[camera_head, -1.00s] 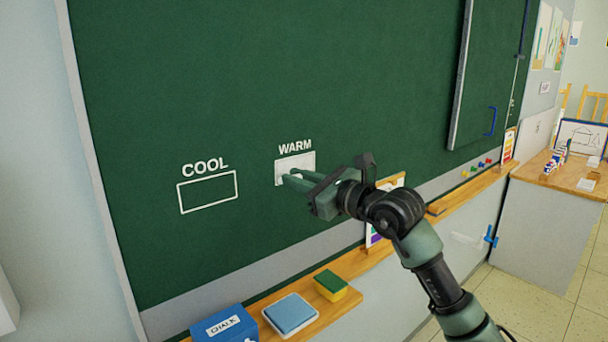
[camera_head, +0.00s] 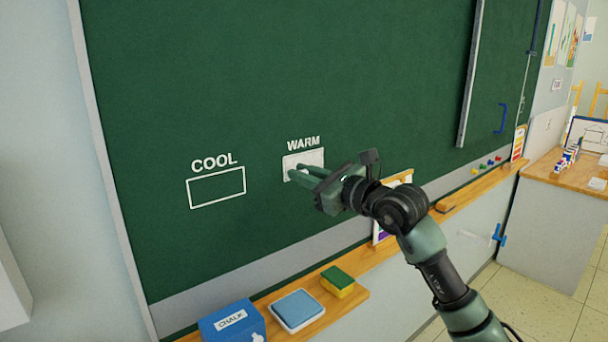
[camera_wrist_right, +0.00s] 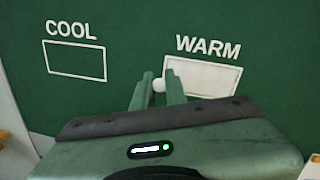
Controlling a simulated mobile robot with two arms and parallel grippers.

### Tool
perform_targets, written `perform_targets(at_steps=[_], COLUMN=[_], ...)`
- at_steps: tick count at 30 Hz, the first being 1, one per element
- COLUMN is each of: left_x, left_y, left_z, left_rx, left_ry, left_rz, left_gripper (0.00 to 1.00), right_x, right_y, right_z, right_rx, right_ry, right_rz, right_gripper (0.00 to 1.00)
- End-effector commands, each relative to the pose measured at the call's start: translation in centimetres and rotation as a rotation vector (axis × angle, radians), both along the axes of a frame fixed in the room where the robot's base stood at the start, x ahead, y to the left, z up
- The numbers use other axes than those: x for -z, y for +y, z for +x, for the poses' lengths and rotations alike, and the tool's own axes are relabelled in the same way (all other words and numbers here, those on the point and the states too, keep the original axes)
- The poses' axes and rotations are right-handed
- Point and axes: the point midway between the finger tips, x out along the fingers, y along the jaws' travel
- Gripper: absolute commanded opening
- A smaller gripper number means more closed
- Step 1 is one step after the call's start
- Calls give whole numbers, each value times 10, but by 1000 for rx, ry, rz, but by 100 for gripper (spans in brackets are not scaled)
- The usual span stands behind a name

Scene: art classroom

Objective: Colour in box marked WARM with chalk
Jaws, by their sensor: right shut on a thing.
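The box marked WARM (camera_head: 304,160) is on the green chalkboard and looks filled with whitish chalk. It also shows in the right wrist view (camera_wrist_right: 208,77), where its visible part is pale nearly throughout; its lower left is hidden by my gripper. My right gripper (camera_head: 296,176) is at the box's lower left. It is shut on a white chalk (camera_wrist_right: 159,85), whose end shows between the fingers in the wrist view. I cannot tell whether the chalk touches the board. The box marked COOL (camera_head: 216,187) to the left is only an outline. My left gripper is not in view.
A wooden ledge (camera_head: 352,298) runs below the board. On it are a blue chalk box (camera_head: 226,322), a blue pad on a white tray (camera_head: 297,309) and a green and yellow sponge (camera_head: 337,281). A desk (camera_head: 560,173) stands at the right.

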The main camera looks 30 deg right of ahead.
Motion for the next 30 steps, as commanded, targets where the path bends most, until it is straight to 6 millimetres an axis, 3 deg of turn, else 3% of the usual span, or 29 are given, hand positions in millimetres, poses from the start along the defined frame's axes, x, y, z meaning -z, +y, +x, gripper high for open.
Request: perform_targets(at_steps=[17,30], left_x=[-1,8], left_y=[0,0], left_z=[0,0], left_rx=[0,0], left_ry=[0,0], left_rz=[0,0], left_gripper=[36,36], right_x=[0,0], right_y=[0,-16], right_z=[7,8], right_rx=[0,0], right_ry=[-1,0], right_rz=[0,0], right_gripper=[0,0])
